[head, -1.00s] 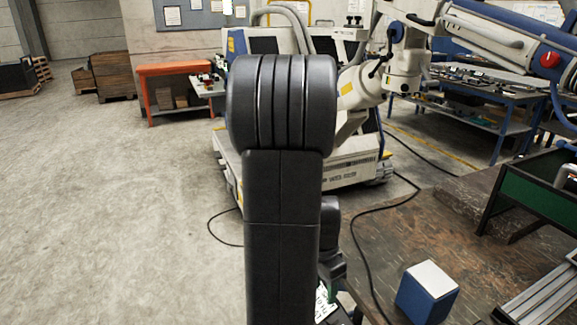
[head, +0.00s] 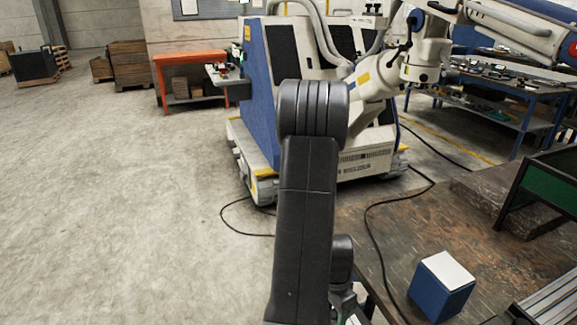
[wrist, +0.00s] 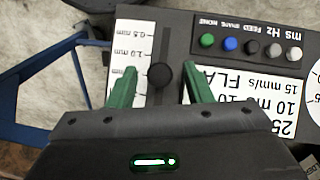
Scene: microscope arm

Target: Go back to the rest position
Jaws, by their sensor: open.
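My gripper (wrist: 159,69) shows in the wrist view with its two green fingers apart, open and empty. A round black slider knob (wrist: 160,76) on a grey control panel (wrist: 177,35) appears between the fingers, with a gap on both sides. The panel has a slot and a scale marked 0.5 mm and 1.0 mm, upside down in this view. Whether the fingertips touch the panel I cannot tell. In the head view my dark arm rises in the centre and hides most of the gripper and panel.
A blue box with a white top (head: 441,285) stands on the brown worktop (head: 395,226) at right. A green-sided black tray (head: 547,186) is at the far right. The large white and blue microscope machine (head: 362,160) stands behind. Cables lie on floor and worktop. Floor at left is clear.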

